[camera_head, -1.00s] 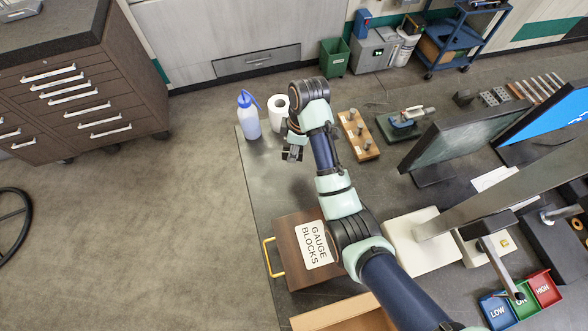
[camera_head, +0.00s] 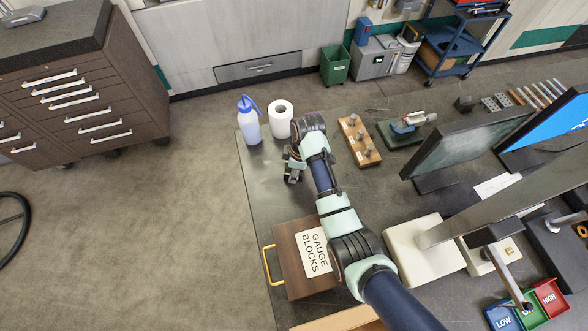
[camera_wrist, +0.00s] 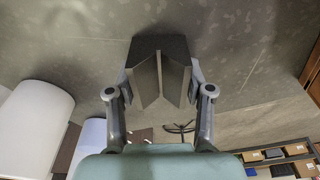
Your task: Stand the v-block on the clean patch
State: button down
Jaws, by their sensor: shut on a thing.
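The v-block (camera_wrist: 160,70) is a dark grey block with a V-shaped groove; it shows in the wrist view between the two fingers of my gripper (camera_wrist: 160,88). The fingers are shut on its sides, and the table surface shows behind it. In the head view my gripper (camera_head: 293,174) is over the left part of the dark table, in front of the paper roll. I cannot pick out the clean patch from the table's scuffed surface.
A spray bottle (camera_head: 249,122) and a white paper roll (camera_head: 280,118) stand at the table's back left corner. A wooden peg block (camera_head: 359,141) lies right of my gripper. A gauge blocks box (camera_head: 291,271) sits nearer the front. Table around my gripper looks clear.

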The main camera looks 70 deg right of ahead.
jog(key=shift+c, duration=2.2)
grip_release()
jog(key=shift+f, duration=0.15)
notch_tip(320, 180, up, 12)
jog(key=s+p, duration=0.1)
jog(key=p, duration=0.2)
jog(key=shift+s+d, duration=0.25)
jog(key=shift+s, duration=0.1)
jog(key=shift+a+r, duration=0.1)
jog(key=shift+r, duration=0.1)
